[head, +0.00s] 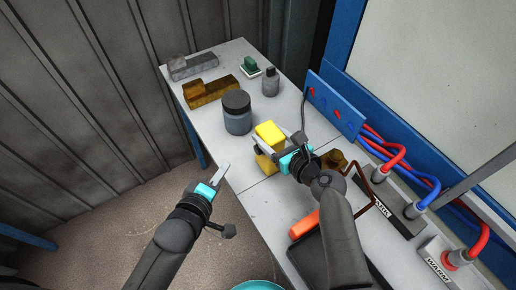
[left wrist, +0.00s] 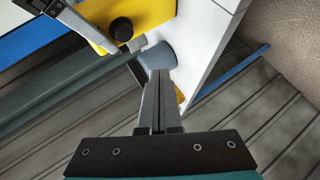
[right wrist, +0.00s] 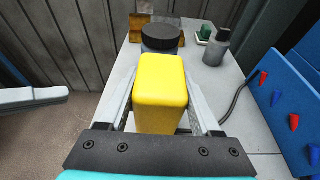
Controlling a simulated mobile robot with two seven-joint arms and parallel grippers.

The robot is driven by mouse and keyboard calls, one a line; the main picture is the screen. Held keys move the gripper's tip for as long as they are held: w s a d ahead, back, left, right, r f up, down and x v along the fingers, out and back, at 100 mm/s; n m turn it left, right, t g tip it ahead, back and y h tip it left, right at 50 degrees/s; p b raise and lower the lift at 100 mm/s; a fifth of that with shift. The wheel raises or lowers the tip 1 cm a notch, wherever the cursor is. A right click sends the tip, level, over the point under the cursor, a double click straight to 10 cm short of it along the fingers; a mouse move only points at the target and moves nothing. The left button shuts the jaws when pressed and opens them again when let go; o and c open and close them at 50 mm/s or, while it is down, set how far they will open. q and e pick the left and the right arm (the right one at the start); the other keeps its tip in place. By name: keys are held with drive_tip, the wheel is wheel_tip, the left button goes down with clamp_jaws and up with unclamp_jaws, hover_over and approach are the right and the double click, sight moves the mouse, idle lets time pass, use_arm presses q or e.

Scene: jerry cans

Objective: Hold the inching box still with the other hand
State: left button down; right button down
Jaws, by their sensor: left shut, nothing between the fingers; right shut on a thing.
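The inching box is a yellow block (head: 269,134) near the table's left edge; it also shows in the right wrist view (right wrist: 160,88). My right gripper (head: 263,150) is shut on it, one finger along each side. The left wrist view shows the yellow box (left wrist: 150,12) with a round black knob (left wrist: 121,29) on the face turned that way. My left gripper (head: 226,168) is shut and empty, off the table's left edge, to the left of the box and apart from it. Its closed fingers (left wrist: 158,78) point towards the table in the left wrist view.
A grey jar with a black lid (head: 237,113) stands just behind the box. A small grey bottle (head: 270,84), a green block (head: 248,65) and brown and grey blocks (head: 212,91) stand further back. A blue panel (head: 335,105) with cables lies right. Floor is open left.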

use_arm(q)
drive_tip(key=w+d, duration=0.3)
drive_tip(key=d, duration=0.2)
drive_tip(key=shift+w, duration=0.3)
drive_tip(key=shift+w, duration=0.1)
idle(1.8)
drive_tip(key=shift+w+d, duration=0.2)
drive_tip(key=shift+d, duration=0.1)
drive_tip(key=shift+w+d, duration=0.3)
drive_tip(key=shift+d, duration=0.2)
idle(1.5)
drive_tip(key=shift+s+a, duration=0.6)
drive_tip(key=shift+a, duration=0.2)
drive_tip(key=shift+s+a, duration=0.75)
drive_tip(key=shift+a, duration=0.3)
drive_tip(key=shift+s+a, duration=0.7)
drive_tip(key=shift+a, duration=0.3)
